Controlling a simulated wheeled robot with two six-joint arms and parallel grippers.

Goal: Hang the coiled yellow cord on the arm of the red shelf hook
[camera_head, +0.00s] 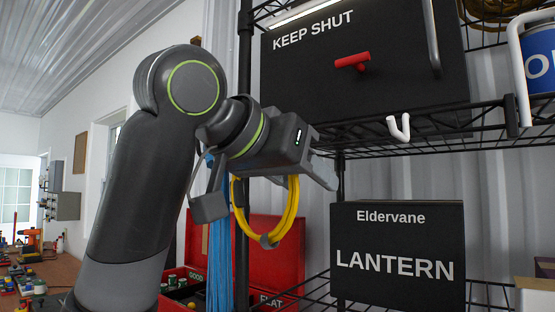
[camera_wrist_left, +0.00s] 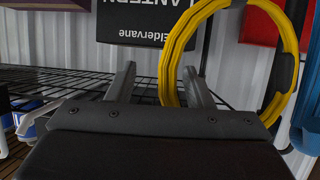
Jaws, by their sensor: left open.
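The coiled yellow cord (camera_head: 291,214) hangs as an upright loop with a dark tie at its bottom, below and behind my left gripper (camera_head: 322,172) in the head view. What holds its top is hidden by the gripper. My left gripper is open. In the left wrist view, the near side of the cord (camera_wrist_left: 168,70) shows between and beyond the open fingers (camera_wrist_left: 158,82); contact cannot be told. The red shelf hook (camera_head: 352,61) sticks out at the upper shelf, before the black KEEP SHUT box, with its arm bare. My right gripper is not in view.
A white hook (camera_head: 399,128) hangs from the wire shelf (camera_head: 440,142), right of my gripper. A black LANTERN box (camera_head: 397,291) stands below. Blue strands (camera_head: 219,240) hang left of the cord, before an open red box (camera_head: 288,240). A dark shelf post (camera_head: 243,70) stands behind my arm.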

